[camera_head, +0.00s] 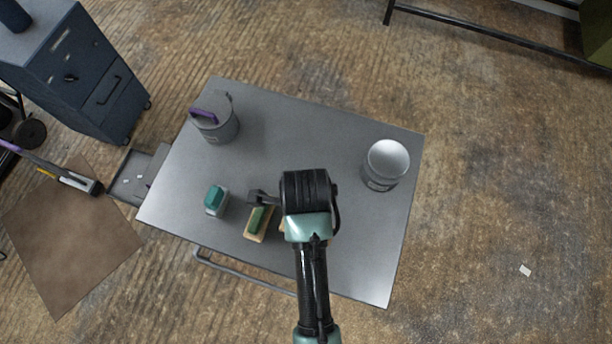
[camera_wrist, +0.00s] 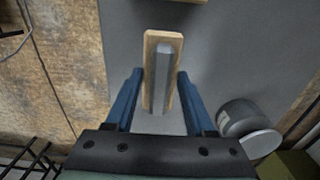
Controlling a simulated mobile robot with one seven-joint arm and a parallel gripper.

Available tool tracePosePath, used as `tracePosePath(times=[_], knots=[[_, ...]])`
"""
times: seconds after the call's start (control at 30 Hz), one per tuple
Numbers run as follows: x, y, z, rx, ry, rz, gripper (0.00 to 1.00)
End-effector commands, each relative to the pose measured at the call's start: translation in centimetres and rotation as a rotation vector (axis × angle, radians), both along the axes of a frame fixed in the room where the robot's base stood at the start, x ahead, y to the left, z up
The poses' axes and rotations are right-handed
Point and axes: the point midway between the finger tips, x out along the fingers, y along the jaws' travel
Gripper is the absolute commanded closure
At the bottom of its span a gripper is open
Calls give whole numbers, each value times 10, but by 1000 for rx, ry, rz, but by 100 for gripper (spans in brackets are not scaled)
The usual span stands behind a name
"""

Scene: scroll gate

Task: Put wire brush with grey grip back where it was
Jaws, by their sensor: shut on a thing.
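The wire brush with grey grip (camera_wrist: 150,58) is a narrow wooden block with a long grey bar on top. In the wrist view it lies lengthwise between the two blue fingers of my gripper (camera_wrist: 161,76), which is shut on it. The grey tabletop shows beneath it; I cannot tell whether the brush touches it. In the head view my arm's dark end is over the middle of the table (camera_head: 330,130), and the fingers and held brush are not clearly visible.
A green-gripped brush (camera_head: 257,221) and a teal-topped block (camera_head: 215,200) stand on the table's left front. A wooden piece (camera_head: 283,226) is partly hidden by my arm. A purple-handled can (camera_head: 222,130) stands back left, a grey can (camera_head: 380,183) right. The back middle is clear.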

Motion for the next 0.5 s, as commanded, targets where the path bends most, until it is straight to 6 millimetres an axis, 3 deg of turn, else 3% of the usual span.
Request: tracePosePath(times=[0.33,0.5], knots=[[0,0,-42,1,2,0,100],[0,0,-53,1,-1,-2,100]])
